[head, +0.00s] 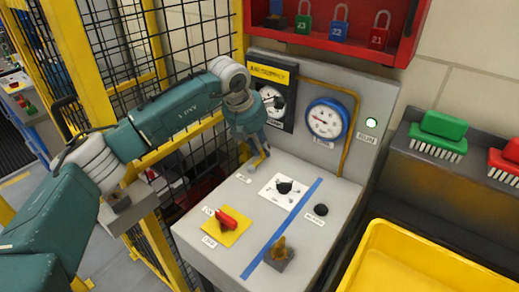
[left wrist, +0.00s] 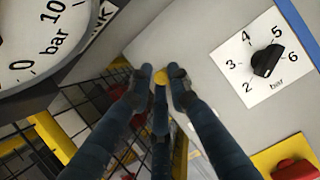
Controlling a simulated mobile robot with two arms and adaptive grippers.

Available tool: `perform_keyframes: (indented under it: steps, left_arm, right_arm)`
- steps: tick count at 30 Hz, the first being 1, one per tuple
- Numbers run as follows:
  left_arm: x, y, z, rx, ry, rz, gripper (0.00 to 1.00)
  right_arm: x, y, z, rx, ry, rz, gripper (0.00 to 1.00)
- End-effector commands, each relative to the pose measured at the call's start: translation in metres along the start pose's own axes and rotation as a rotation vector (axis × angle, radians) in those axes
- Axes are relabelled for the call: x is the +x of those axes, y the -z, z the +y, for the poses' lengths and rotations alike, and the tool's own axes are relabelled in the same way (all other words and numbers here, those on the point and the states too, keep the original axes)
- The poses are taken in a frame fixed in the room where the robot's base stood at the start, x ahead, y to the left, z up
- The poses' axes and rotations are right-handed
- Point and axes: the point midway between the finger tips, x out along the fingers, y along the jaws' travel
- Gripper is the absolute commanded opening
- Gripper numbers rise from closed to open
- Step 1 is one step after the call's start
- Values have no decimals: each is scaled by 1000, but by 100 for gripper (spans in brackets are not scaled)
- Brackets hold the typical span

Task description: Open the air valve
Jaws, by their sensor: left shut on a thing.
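My left gripper (head: 259,161) points down at the back left edge of the grey console. A yellow air-supply label (head: 270,73) sits above a dark-framed gauge (head: 271,102), partly covered by my arm; the gauge's scale (left wrist: 35,35) shows large in the left wrist view. My right gripper is not in view.
The console (head: 215,257) carries a red switch (head: 226,219), a black dial (head: 284,187), a black button (head: 321,210) and a brass-coloured toggle (head: 281,249). Behind are a blue-rimmed gauge (head: 327,119) and green lamp (head: 371,122). Yellow-framed mesh fencing (head: 124,45) stands left; a yellow tray (head: 400,263) lies right.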

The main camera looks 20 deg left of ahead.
Motion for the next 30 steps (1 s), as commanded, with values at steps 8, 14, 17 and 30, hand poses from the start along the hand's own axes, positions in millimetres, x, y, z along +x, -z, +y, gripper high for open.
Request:
perform_keyframes:
  steps: [8,14,17,30]
  left_arm:
    - [-2,-4,-3,1,4,-8,33]
    - [-1,-2,-2,-1,3,-5,33]
    - [-2,-2,-2,-1,2,-4,33]
    - [-79,-3,-2,1,1,-8,33]
  right_arm:
    - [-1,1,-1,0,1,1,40]
    - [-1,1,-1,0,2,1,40]
    - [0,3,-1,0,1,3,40]
    - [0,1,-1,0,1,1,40]
